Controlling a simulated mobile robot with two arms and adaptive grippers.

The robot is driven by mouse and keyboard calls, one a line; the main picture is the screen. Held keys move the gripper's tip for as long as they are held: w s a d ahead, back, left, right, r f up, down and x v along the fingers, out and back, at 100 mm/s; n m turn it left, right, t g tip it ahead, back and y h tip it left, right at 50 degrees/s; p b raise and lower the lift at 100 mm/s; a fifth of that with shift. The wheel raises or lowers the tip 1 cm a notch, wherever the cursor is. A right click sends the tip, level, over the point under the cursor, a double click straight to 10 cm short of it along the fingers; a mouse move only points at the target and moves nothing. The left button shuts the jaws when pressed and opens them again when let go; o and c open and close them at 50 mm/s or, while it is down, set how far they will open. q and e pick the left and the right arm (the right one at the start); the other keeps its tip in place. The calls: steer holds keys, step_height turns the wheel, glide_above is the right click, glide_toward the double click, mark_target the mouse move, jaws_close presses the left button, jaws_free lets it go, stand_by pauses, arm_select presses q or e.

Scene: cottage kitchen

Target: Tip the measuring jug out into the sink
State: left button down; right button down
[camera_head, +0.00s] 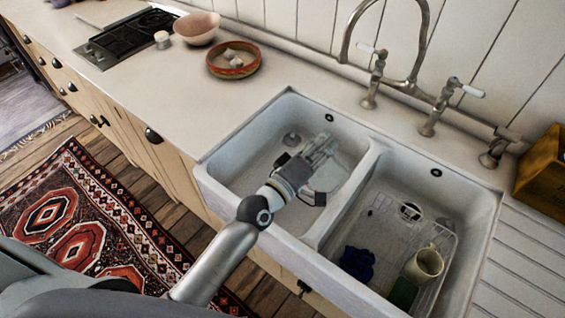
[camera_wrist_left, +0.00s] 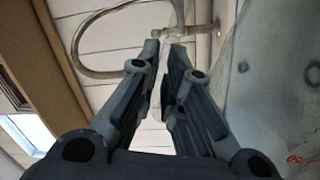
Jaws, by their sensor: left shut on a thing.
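My left gripper (camera_head: 322,150) reaches into the space over the left basin of the white double sink (camera_head: 213,187). It is shut on the measuring jug (camera_head: 337,174), which is clear and hard to make out against the white basin. In the left wrist view the jug (camera_wrist_left: 270,85) fills the right side as a greyish see-through wall with a small red mark. My right gripper is not in view.
The right basin holds a rack (camera_head: 440,243), a cream mug (camera_head: 425,265) and a dark blue cloth-like item (camera_head: 357,263). A tall tap (camera_head: 415,85) stands behind the sink. A terracotta dish (camera_head: 233,62), a pink bowl (camera_head: 197,28) and a hob (camera_head: 128,38) are left; a wooden box (camera_head: 543,172) is right.

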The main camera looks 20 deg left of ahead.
mark_target(338, 156)
arm_select(q)
steer(key=d+m, duration=0.1)
steer(key=m, duration=0.1)
steer(key=s+d+m+p, duration=0.1)
steer(key=d, duration=0.1)
steer(key=shift+s+d+f+m+p, duration=0.2)
steer(key=shift+d+m+p, duration=0.1)
steer(key=shift+m, duration=0.1)
steer(key=f, duration=0.1)
steer(key=m+b, duration=0.1)
steer(key=d+f, duration=0.1)
steer(key=shift+s+f+m, duration=0.3)
steer(key=s+d+f+m+g, duration=0.1)
steer(key=s+d+f+m, duration=0.2)
steer(key=d+f+m, duration=0.2)
steer(key=shift+s+d+f+m+p, duration=0.15)
steer(key=shift+d+f+m+p, duration=0.2)
steer(key=shift+d+m, duration=1.5)
steer(key=shift+a+r+m, duration=0.15)
steer(key=shift+a+m, duration=0.2)
steer(key=shift+a, duration=0.05)
